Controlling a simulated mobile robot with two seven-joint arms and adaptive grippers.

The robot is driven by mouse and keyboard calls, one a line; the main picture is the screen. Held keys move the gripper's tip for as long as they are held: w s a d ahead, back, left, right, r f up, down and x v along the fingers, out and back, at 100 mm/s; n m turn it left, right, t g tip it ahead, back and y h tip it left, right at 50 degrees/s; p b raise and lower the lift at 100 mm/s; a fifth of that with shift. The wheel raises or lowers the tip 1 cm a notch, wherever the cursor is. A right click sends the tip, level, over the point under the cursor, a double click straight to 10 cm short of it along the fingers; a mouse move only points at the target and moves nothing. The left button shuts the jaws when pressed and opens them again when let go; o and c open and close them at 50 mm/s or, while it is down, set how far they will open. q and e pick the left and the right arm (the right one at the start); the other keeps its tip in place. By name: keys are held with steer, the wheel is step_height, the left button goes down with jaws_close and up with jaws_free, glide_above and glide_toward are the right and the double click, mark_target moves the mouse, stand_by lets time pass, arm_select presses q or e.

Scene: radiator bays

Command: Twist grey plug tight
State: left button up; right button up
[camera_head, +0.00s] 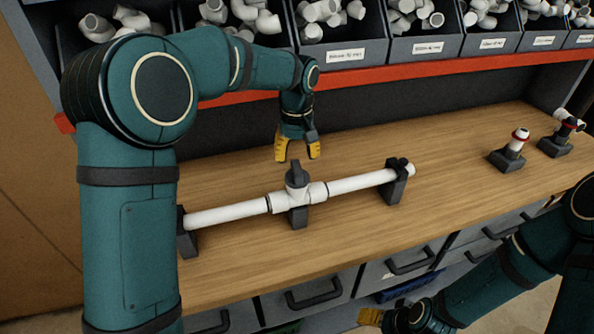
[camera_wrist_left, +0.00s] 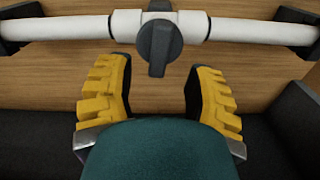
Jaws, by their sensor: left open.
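The grey plug (camera_head: 296,174) sits upright in the top of a white tee fitting (camera_head: 297,194) in the middle of a white pipe (camera_head: 352,183). In the left wrist view the plug (camera_wrist_left: 159,46) shows its winged handle from above. My left gripper (camera_head: 298,153) has yellow fingers and points down, just behind and above the plug. In the left wrist view its fingers (camera_wrist_left: 158,88) are open and apart, with the plug just past their tips, not between them.
Dark grey supports (camera_head: 394,188) hold the pipe above the wooden bench (camera_head: 430,150). Two small stands with fittings (camera_head: 510,150) are at the right. Bins of white fittings (camera_head: 340,25) line the shelf above a red rail (camera_head: 420,72). Drawers (camera_head: 310,292) are below.

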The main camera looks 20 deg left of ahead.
mark_target(297, 167)
arm_select(q)
steer(key=shift+w+f, duration=0.1)
steer(key=shift+f, duration=2.65)
jaws_close()
